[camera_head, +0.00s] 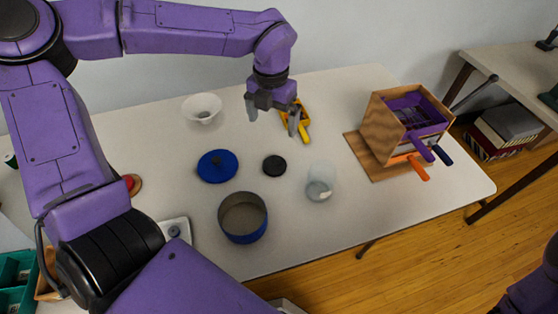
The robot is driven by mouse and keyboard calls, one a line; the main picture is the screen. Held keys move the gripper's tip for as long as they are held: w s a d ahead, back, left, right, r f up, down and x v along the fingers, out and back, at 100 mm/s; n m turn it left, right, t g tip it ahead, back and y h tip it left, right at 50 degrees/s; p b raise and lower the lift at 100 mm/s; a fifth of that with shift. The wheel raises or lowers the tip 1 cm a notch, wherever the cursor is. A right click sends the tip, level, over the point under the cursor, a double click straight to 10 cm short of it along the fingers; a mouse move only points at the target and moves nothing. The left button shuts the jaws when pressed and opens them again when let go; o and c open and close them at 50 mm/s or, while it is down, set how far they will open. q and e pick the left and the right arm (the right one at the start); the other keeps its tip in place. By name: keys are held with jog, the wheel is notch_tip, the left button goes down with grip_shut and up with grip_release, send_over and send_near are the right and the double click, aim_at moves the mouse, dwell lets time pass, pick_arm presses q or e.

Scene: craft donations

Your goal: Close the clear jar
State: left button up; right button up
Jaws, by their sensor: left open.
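The clear jar (319,174) stands on the white table, right of the middle of the view. It is see-through and looks open at the top, with something pale low inside it. A round black lid (274,166) lies flat on the table just left of the jar, apart from it. My left gripper (272,122) hangs above the table beyond the black lid, its fingers spread and nothing between them. My right gripper is out of view; only a purple part of my right arm shows at the lower right.
A blue pot (243,236) stands in front of the black lid, and a blue lid (217,166) lies to the left. A white bowl (202,108) and a yellow tool (303,133) are farther back. A wooden box (386,125) with colored-handled tools stands right. The table's front right is clear.

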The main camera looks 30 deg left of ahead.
pick_arm(q)
jog(key=b, duration=0.5)
send_over(275, 164)
notch_tip(275, 164, down, 7)
jog(key=shift+s+r+p, duration=0.1)
jog(key=shift+r+p, duration=0.15)
jog(key=shift+p, duration=0.05)
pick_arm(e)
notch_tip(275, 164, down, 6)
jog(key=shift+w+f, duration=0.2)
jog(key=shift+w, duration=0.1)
pick_arm(q)
jog(key=shift+f, duration=2.65)
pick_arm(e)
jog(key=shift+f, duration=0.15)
pick_arm(q)
notch_tip(275, 164, down, 5)
jog(key=shift+f, duration=0.1)
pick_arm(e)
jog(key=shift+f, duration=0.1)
pick_arm(q)
jog(key=c, duration=1)
